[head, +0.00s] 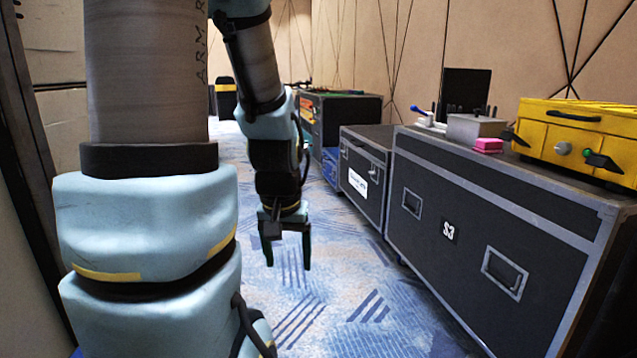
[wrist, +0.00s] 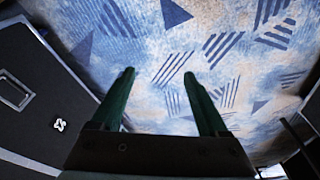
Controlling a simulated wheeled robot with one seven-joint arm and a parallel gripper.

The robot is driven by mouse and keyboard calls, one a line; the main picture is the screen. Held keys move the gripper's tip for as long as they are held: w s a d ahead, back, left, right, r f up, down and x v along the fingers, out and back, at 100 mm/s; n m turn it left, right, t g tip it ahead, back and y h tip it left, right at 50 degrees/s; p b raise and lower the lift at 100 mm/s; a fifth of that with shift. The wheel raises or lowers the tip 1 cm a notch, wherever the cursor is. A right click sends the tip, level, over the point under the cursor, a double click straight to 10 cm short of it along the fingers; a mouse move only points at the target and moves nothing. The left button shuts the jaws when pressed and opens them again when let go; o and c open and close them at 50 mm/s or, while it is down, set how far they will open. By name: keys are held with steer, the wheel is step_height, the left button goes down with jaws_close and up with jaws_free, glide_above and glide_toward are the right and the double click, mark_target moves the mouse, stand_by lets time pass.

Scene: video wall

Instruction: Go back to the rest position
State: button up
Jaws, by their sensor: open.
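My gripper (head: 287,262) hangs from my arm in the head view, pointing down over the blue and white carpet, left of the black cases. Its two fingers are apart with nothing between them. In the wrist view my gripper (wrist: 160,85) shows two dark green fingers spread wide, with only patterned carpet beyond them. It touches nothing that I can see.

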step_height(320, 180, up, 32)
steer(key=s+p, duration=0.2)
steer(key=p, duration=2.9)
steer(key=shift+a+f+g, duration=0.2)
steer(key=shift+a+g, duration=0.1)
steer(key=shift+a, duration=0.15)
steer(key=shift+c, duration=0.2)
